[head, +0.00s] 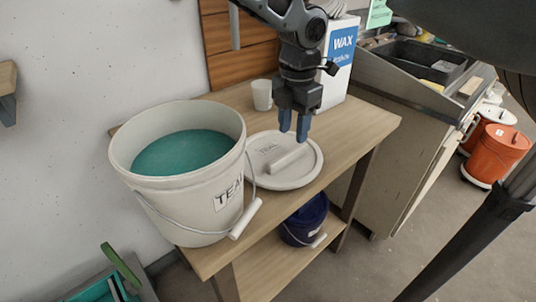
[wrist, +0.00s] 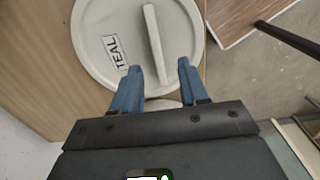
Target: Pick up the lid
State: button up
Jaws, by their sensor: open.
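The lid (head: 268,172) is a round, pale grey disc labelled TEAL with a raised bar handle (head: 289,159) across it. It lies flat on the wooden table, just right of the bucket. In the wrist view the lid (wrist: 95,52) fills the upper middle, with its handle (wrist: 154,44) running up from between my fingertips. My gripper (head: 293,137) is open, with blue fingers pointing down above the lid's far right part. In the wrist view the fingertips (wrist: 160,66) show on either side of the handle's near end; the gap in height is hard to judge.
A white bucket (head: 176,212) of teal glaze stands at the table's left, its wire handle hanging close to the lid. A white cup (head: 262,95) and a WAX container (head: 339,70) stand behind. A dark blue bucket (head: 304,220) is on the lower shelf. A sink unit (head: 408,125) is to the right.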

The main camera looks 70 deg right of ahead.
aim_at(288, 153)
jog(key=shift+s+f, duration=0.1)
jog(key=shift+f, duration=0.45)
jog(key=f, duration=0.1)
jog(key=f+p, duration=0.1)
jog(key=f, duration=0.1)
jog(key=w+f, duration=0.1)
jog(key=f, duration=0.1)
jog(key=shift+f, duration=0.45)
jog(key=shift+f+b, duration=0.25)
jog(key=shift+b, duration=0.15)
jog(key=shift+c, duration=0.2)
grip_shut()
dwell(0.3)
